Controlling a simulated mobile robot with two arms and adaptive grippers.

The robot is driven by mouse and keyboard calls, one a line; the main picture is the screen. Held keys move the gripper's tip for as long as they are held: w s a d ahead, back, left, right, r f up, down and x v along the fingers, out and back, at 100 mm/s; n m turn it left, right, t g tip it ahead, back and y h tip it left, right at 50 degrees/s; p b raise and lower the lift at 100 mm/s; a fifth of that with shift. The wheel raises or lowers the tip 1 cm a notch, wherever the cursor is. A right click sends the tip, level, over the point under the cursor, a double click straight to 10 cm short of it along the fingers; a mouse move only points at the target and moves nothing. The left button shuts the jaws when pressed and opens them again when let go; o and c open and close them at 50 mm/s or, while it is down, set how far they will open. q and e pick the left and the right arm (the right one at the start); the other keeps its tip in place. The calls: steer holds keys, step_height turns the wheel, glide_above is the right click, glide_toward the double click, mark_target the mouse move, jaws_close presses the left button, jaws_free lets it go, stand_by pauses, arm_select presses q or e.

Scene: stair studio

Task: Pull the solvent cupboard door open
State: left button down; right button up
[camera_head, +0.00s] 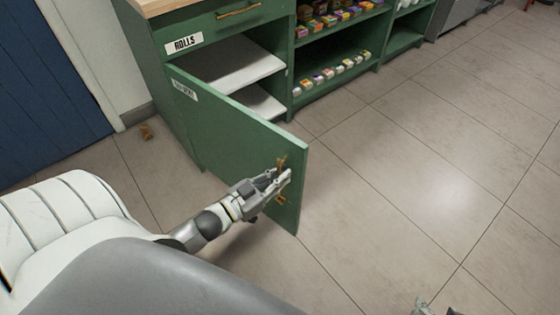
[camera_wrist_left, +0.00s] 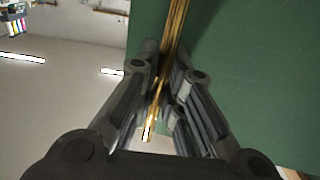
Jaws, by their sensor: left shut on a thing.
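The solvent cupboard door (camera_head: 240,137) is green and stands swung well open from its cabinet, hinged at the left. Its label is small and hard to read. Its brass handle (camera_head: 281,162) is near the free edge. My left gripper (camera_head: 280,178) is at the handle, shut on it. In the left wrist view the brass handle (camera_wrist_left: 172,40) runs between the fingers of the left gripper (camera_wrist_left: 160,85), with the green door (camera_wrist_left: 250,60) behind. Part of the handle is hidden by the fingers. A small piece at the bottom of the head view (camera_head: 422,307) may be my right gripper; its fingers cannot be made out.
White shelves (camera_head: 235,68) show inside the open cupboard. A drawer labelled ROLLS (camera_head: 225,22) is above it. Open shelves with small colourful items (camera_head: 335,75) stand to the right. A blue door (camera_head: 45,95) is at the left. The tiled floor (camera_head: 420,170) at the right is clear.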

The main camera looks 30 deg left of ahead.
arm_select(q)
steer(key=c, duration=1.5)
jaws_free()
steer(key=shift+c, duration=0.2)
steer(key=shift+s, duration=0.1)
steer(key=v, duration=1.2)
